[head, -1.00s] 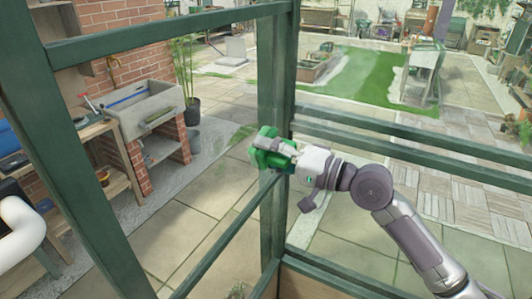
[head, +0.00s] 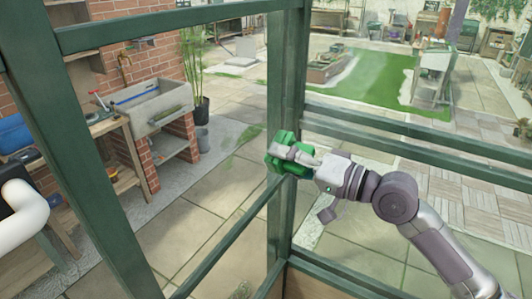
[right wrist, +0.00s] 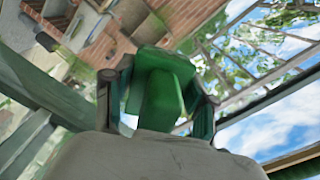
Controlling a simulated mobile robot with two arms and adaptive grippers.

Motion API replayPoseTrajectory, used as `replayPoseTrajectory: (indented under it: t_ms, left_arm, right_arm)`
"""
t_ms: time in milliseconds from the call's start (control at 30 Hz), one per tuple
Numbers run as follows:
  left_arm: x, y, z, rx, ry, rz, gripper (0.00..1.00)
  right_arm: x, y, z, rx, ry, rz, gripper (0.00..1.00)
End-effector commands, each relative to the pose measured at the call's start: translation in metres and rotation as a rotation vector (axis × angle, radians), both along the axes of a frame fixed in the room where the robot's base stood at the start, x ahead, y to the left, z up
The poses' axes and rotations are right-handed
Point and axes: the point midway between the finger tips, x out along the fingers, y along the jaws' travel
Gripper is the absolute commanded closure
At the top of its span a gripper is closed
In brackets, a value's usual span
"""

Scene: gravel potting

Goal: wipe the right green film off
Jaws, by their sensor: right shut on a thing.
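My right gripper (head: 292,155) is shut on a green block (head: 284,137), beside the dark green upright post. In the right wrist view the green block (right wrist: 160,85) sits between the two fingers of the gripper (right wrist: 156,100). A large green patch (head: 390,85) with a paler streak through it shows beyond the post, through the right opening. A smaller, faint green smear (head: 249,134) shows left of the post, close to the block. I cannot tell whether these lie on glass or on the ground behind. Whether the block touches a pane is unclear. My left gripper is out of view.
The dark green frame has an upright post (head: 287,90) and a rail (head: 430,138) on the right, close to my right arm. Behind it stand a sink (head: 150,105) on brick, a potted plant (head: 198,105) and open paving (head: 195,235).

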Motion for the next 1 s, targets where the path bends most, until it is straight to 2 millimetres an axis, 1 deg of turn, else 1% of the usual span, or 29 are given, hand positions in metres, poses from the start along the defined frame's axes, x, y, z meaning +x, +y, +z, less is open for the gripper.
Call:
replayPoseTrajectory:
  t_ms: [33,133,233,300,367,467,800,1000]
  left_arm:
    - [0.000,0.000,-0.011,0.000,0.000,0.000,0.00]
    - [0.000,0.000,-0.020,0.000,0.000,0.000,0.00]
    - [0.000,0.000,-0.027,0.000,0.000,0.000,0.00]
    - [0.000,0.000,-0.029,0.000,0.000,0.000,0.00]
    - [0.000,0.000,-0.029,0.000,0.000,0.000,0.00]
    - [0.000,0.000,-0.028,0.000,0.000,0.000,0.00]
    - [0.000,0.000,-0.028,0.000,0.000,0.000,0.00]
    - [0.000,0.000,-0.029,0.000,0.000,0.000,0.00]
  right_arm:
    - [-0.007,0.007,-0.012,-0.065,-0.078,0.001,0.79]
    - [-0.021,0.020,-0.024,-0.195,-0.252,0.002,0.79]
    - [-0.034,0.031,-0.032,-0.293,-0.398,0.009,0.79]
    - [-0.040,0.036,-0.035,-0.332,-0.464,0.015,0.79]
    - [-0.042,0.039,-0.035,-0.352,-0.498,0.018,0.79]
    - [-0.040,0.045,-0.035,-0.359,-0.514,0.018,0.79]
    - [-0.019,0.073,-0.035,-0.357,-0.509,0.017,0.79]
    - [-0.011,0.084,-0.035,-0.358,-0.508,0.018,0.79]
